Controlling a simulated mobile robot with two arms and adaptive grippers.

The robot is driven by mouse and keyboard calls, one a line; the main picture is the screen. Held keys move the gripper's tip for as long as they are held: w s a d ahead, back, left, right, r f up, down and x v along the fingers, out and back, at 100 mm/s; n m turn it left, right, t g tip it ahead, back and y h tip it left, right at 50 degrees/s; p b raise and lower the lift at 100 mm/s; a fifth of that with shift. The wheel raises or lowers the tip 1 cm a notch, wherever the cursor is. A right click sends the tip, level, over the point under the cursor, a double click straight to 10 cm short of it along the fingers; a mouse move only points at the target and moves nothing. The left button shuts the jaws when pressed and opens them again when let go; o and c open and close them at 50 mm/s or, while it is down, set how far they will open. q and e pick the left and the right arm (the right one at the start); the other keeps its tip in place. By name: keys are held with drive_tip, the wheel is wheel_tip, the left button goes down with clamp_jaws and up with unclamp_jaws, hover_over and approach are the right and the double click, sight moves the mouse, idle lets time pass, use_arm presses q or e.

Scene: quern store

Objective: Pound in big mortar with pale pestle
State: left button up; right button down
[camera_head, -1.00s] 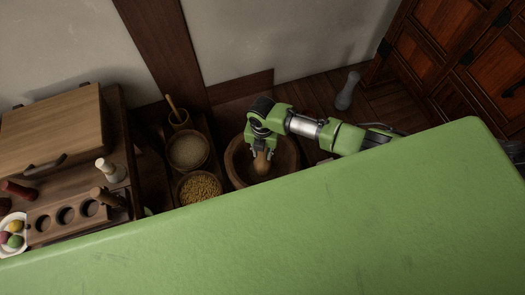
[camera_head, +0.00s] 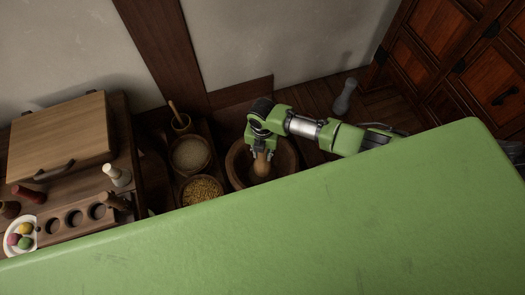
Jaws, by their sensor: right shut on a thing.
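The big mortar (camera_head: 289,158) is a wide brown wooden bowl standing on the floor near the wall, partly hidden by my green body at the front. My right gripper (camera_head: 261,152) points down into it and is shut on the pale pestle (camera_head: 261,168), a light tan wooden one. The pestle stands roughly upright inside the bowl. Its lower end and the bowl's bottom are hard to make out, so I cannot tell whether they touch. My left gripper is not in view.
Left of the mortar are a bowl of pale grain (camera_head: 190,154), a bowl of yellow grain (camera_head: 201,190) and a small mortar with a stick (camera_head: 181,122). A bench at left holds a wooden box (camera_head: 62,137). A grey bottle-like object (camera_head: 345,97) stands behind my arm.

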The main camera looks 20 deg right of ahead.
wheel_tip(320, 180, down, 4)
drive_tip(key=shift+w+r+b, duration=0.1)
drive_tip(key=shift+b, duration=0.9)
drive_tip(key=shift+f, duration=0.2)
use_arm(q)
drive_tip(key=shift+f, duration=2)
use_arm(e)
drive_tip(key=shift+f+b, duration=0.3)
drive_tip(key=shift+b, duration=0.1)
wheel_tip(320, 180, up, 8)
drive_tip(key=p, duration=0.7)
drive_tip(key=shift+p, duration=0.35)
drive_tip(key=shift+r, duration=0.2)
drive_tip(key=shift+f, duration=0.15)
wheel_tip(320, 180, up, 10)
drive_tip(key=p, duration=0.9)
drive_tip(key=shift+f, duration=0.25)
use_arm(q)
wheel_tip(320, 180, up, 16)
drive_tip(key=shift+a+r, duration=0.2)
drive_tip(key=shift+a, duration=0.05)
use_arm(e)
drive_tip(key=shift+f, duration=0.1)
